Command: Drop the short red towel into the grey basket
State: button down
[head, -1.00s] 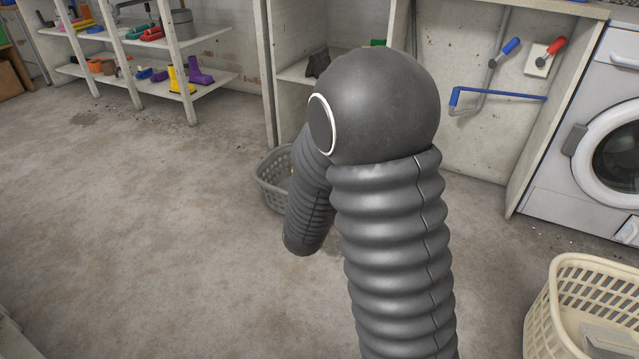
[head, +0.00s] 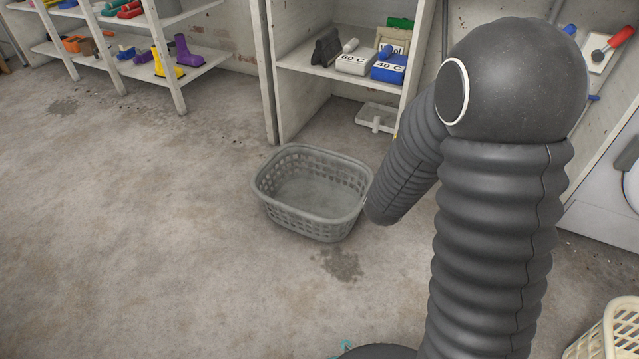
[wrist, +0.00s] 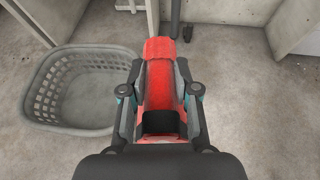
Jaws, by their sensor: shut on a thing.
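The grey basket (head: 300,218) stands on the floor in the middle of the head view and looks empty. It also shows at the left of the wrist view (wrist: 40,108). In the head view my arm hides the gripper and the towel.
A shelf unit with a white 60 C box (head: 356,64) and a blue 40 C box (head: 388,68) stands behind the basket. A cream basket (head: 612,335) is at the lower right. The floor left of the grey basket is clear.

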aim_at(321, 202)
jog(key=u, duration=0.25)
jog(key=i, duration=0.6)
jog(key=u, duration=0.9)
jog(key=i, duration=0.35)
jog(key=u, duration=0.3)
